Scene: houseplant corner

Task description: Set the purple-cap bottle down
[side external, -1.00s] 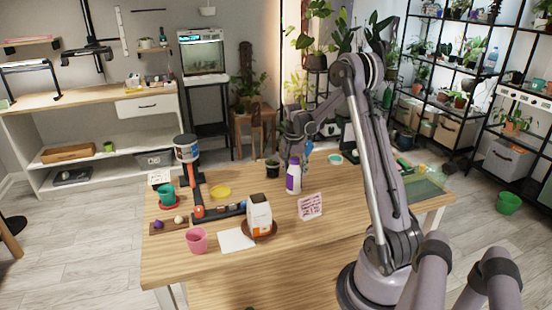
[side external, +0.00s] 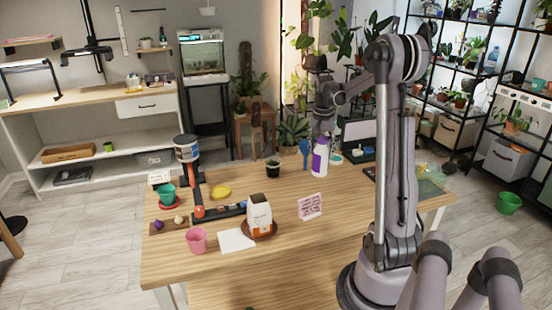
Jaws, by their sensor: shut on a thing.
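The purple-cap bottle (side external: 320,160) is white with a purple label and stands upright in the side view, at the back right of the wooden table (side external: 290,260). My gripper (side external: 322,136) is at its top, shut on it from above. The cap is mostly hidden by the fingers. I cannot tell whether the bottle's base touches the table or hangs a little above it.
A pink-lettered card (side external: 310,206) stands in front. A white-and-orange carton (side external: 259,214) is on a brown saucer. The table's front right is clear.

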